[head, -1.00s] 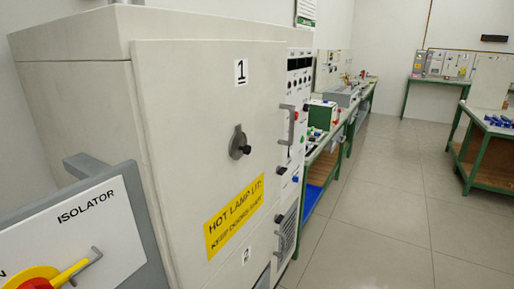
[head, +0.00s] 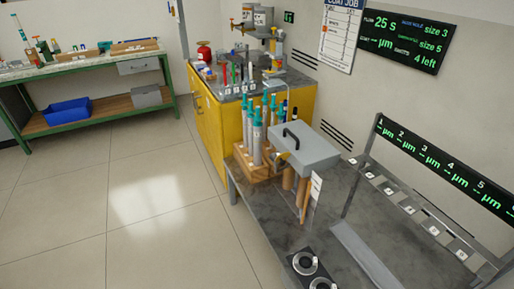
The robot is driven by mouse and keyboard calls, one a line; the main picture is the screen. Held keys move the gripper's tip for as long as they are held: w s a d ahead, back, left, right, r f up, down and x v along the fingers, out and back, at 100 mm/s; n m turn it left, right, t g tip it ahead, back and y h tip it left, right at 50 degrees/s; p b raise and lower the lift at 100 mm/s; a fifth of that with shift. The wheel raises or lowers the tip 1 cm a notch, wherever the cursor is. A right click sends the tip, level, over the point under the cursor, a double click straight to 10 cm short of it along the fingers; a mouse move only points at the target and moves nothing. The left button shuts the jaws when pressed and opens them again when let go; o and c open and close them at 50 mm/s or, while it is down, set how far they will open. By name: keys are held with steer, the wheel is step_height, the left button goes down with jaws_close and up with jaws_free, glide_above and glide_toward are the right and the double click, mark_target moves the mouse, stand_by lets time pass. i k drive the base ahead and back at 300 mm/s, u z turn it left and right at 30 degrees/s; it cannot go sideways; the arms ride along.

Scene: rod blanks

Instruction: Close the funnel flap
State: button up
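I cannot pick out a funnel or its flap for certain in the head view. A grey box-like cover (head: 309,155) with a black handle (head: 291,138) sits above the near grey bench, with brown rod-like pieces (head: 303,190) below it. I cannot tell whether this cover is the flap. My gripper is not in view.
A wooden rack (head: 256,170) of teal-topped tubes stands on the near grey bench (head: 275,213). Two ring-shaped fittings (head: 304,263) sit at its front. Behind is a yellow cabinet (head: 232,125); a green bench (head: 88,65) is at the left. The tiled floor (head: 140,200) is clear.

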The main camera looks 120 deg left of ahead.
mark_target(281, 158)
steer(key=u, duration=2.9)
steer(key=k, duration=0.25)
steer(key=u, duration=0.9)
steer(key=i, duration=1.1)
steer(key=z, duration=0.25)
